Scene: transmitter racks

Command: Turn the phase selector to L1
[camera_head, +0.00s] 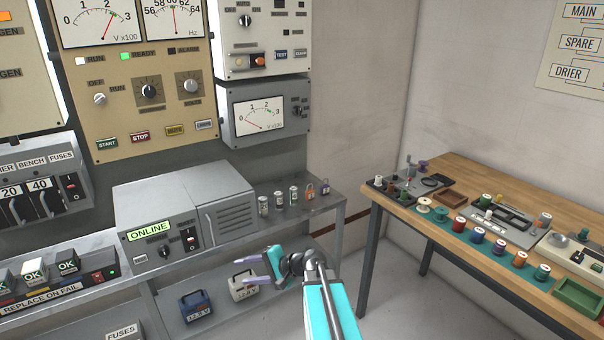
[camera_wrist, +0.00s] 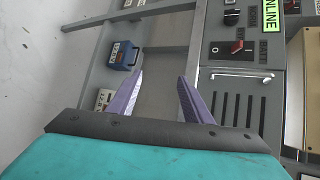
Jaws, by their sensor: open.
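No label reading phase selector or L1 is legible. The small grey meter panel (camera_head: 268,108) on the wall has a dial and a small dark knob (camera_head: 298,109) at its right side, with tiny unreadable labels; this may be the phase selector. My gripper (camera_head: 239,271) is open and empty, low in front of the bench and well below and apart from that panel. In the wrist view my gripper (camera_wrist: 160,75) shows its two purple fingers spread, with nothing between them. The meter panel does not show in the wrist view.
A grey unit marked ONLINE (camera_head: 165,215) stands on the metal bench, beside small cylinders and padlocks. Blue (camera_head: 196,305) and white (camera_head: 243,286) batteries sit on the shelf below. A wooden table (camera_head: 460,165) with spools stands right. Above the meter hangs a white control panel (camera_head: 260,38).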

